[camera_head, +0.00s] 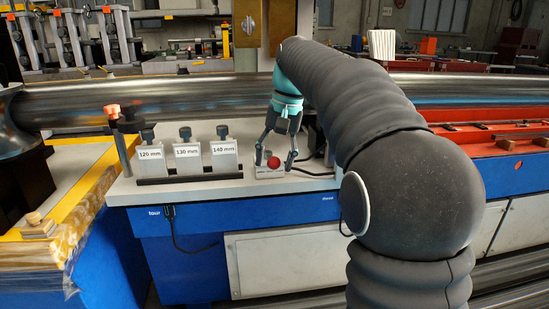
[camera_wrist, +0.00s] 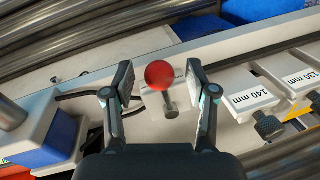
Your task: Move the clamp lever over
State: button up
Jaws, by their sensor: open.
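The clamp lever has a red ball knob (camera_head: 273,162) and stands on a small light base (camera_head: 262,172) on the white machine top. In the wrist view the red knob (camera_wrist: 160,75) sits between the two fingers, with its short grey stem (camera_wrist: 170,104) below it. My gripper (camera_head: 274,160) is open and reaches down from above, one finger on each side of the knob. In the wrist view my gripper (camera_wrist: 160,85) shows a gap on both sides of the knob, so no finger appears to touch it.
Blocks labelled 120 mm (camera_head: 150,160), 130 mm (camera_head: 188,157) and 140 mm (camera_head: 224,155) stand in a row left of the lever. A long steel tube (camera_head: 150,100) runs behind. A black cable (camera_wrist: 75,96) lies nearby.

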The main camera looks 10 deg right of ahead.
jog(key=shift+r, duration=0.1)
notch_tip(320, 180, up, 12)
jog(key=d, duration=0.2)
jog(key=shift+s+f, duration=0.2)
jog(key=shift+s, duration=0.1)
jog(key=shift+d, duration=0.1)
